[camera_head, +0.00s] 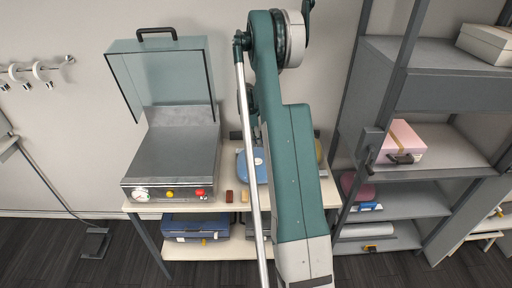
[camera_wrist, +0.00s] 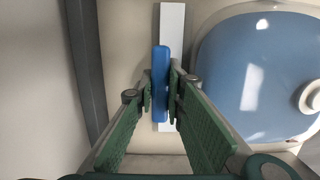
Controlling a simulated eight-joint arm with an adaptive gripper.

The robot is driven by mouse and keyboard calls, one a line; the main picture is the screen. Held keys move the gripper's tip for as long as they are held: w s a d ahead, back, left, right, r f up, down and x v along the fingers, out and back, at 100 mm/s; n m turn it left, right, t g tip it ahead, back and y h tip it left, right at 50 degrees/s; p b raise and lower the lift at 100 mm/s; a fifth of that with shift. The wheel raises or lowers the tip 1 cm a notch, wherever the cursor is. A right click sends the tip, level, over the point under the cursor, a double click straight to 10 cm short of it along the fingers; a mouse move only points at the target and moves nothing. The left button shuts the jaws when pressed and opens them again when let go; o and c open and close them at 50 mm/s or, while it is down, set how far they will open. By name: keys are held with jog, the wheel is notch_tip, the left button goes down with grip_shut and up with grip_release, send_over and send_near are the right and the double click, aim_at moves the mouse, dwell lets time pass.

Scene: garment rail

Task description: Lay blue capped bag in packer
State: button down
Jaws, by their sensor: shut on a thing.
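The packer (camera_head: 172,165) stands on the table at left in the head view, its clear lid (camera_head: 165,75) raised and its grey top bare. My gripper (camera_wrist: 160,92) is shut on a narrow, upright blue piece (camera_wrist: 160,70) in the wrist view. I cannot tell whether this piece is the edge of the blue capped bag. A light blue rounded thing with a white round cap (camera_wrist: 262,72) lies right of my gripper, apart from it; it also shows partly behind my arm in the head view (camera_head: 253,166). My fingers are hidden by my arm there.
A white strip (camera_wrist: 172,22) lies below the held piece. Small brown (camera_head: 229,196) and tan (camera_head: 244,196) blocks sit right of the packer. A blue case (camera_head: 195,226) is on the shelf below. A grey rack (camera_head: 430,95) with boxes stands at right.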

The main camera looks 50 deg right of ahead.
notch_tip(320, 180, up, 9)
jog(key=shift+r, duration=0.1)
dwell(0.4)
dwell(0.6)
